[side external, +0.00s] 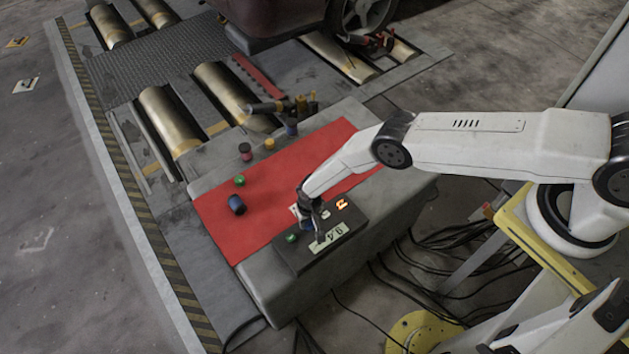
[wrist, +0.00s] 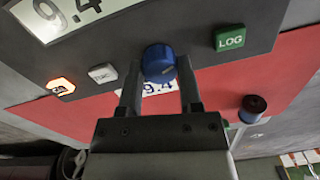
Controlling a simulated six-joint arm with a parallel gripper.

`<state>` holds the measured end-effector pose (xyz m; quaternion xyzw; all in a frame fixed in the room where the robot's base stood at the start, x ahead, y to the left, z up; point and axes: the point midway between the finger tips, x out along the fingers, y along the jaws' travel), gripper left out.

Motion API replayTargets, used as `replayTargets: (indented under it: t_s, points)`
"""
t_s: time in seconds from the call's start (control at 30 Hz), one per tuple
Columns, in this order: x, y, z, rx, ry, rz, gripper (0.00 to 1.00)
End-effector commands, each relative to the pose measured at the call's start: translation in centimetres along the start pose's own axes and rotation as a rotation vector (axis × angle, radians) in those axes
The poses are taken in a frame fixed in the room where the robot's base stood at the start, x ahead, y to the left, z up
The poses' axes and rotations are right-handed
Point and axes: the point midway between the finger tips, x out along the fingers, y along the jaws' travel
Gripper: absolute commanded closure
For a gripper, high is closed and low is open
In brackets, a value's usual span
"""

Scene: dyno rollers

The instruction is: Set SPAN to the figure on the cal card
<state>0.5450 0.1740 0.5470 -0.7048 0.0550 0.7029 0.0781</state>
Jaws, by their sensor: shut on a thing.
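My gripper (wrist: 160,72) has its two fingers on either side of a round blue knob (wrist: 158,58) on a dark control box (side external: 290,257). In the side external view the gripper (side external: 307,213) points down at the box and hides most of the knob. The box's pale display (wrist: 70,14) reads 9.4 in the wrist view; it also shows in the side external view (side external: 328,239). A white card (wrist: 158,88) with blue figures lies beyond the knob. Its visible part reads 9.4; the fingers cover its sides. No SPAN label is readable.
A lit orange button (wrist: 61,87) and a grey button (wrist: 102,73) flank the knob on one side, a green LOG button (wrist: 229,38) on the other. Loose items, including a dark blue cylinder (side external: 236,205) and a green piece (side external: 239,181), lie on the red mat (side external: 222,222).

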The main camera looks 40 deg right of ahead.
Motion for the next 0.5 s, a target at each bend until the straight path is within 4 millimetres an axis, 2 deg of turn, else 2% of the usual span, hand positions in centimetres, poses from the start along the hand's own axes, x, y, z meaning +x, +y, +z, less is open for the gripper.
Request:
replayTargets:
  t_s: [0.2,0.23,0.3,0.33,0.5]
  points:
    - [-0.03,0.0,-0.06,0.0,0.001,0.0,1.0]
    - [-0.03,0.0,-0.06,0.0,0.001,0.0,0.48]
    - [-0.03,0.0,-0.06,0.0,0.001,-0.001,0.26]
    - [-0.03,0.0,-0.06,0.0,0.001,-0.001,0.19]
    - [-0.02,0.0,-0.04,-0.001,0.001,0.0,0.19]
